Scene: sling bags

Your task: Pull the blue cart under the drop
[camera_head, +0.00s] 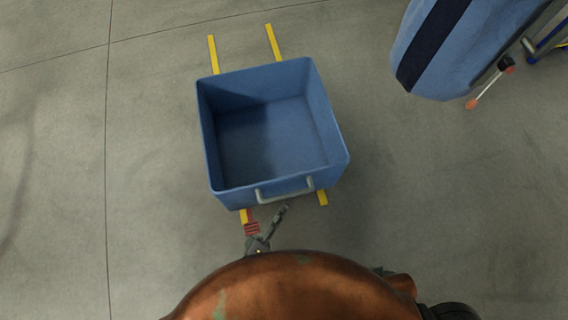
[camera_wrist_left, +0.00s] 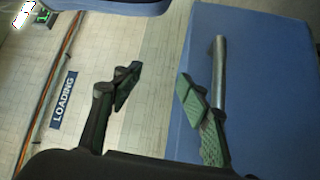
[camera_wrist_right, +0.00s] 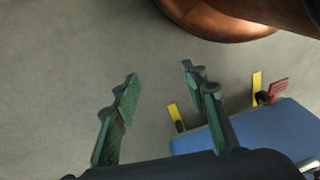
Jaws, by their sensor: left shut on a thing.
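The blue cart (camera_head: 270,135) is an open, empty box in the middle of the head view, with yellow rails (camera_head: 273,42) showing beyond and in front of it. Its grey handle (camera_head: 285,190) is on the near side. My left gripper (camera_head: 268,228) is low in front of the handle. In the left wrist view its fingers (camera_wrist_left: 160,86) are at the handle (camera_wrist_left: 219,75), one pad overlapping the bar. It is shut on the handle, though the grip itself is unclear there. My right gripper (camera_wrist_right: 160,80) is open and empty, beside the cart (camera_wrist_right: 245,132).
A large blue bag (camera_head: 450,45) with a dark band is at the upper right, beside an orange-tipped rod (camera_head: 487,90). A red striped piece (camera_head: 251,229) is at the near rail end. The floor left of the cart is clear.

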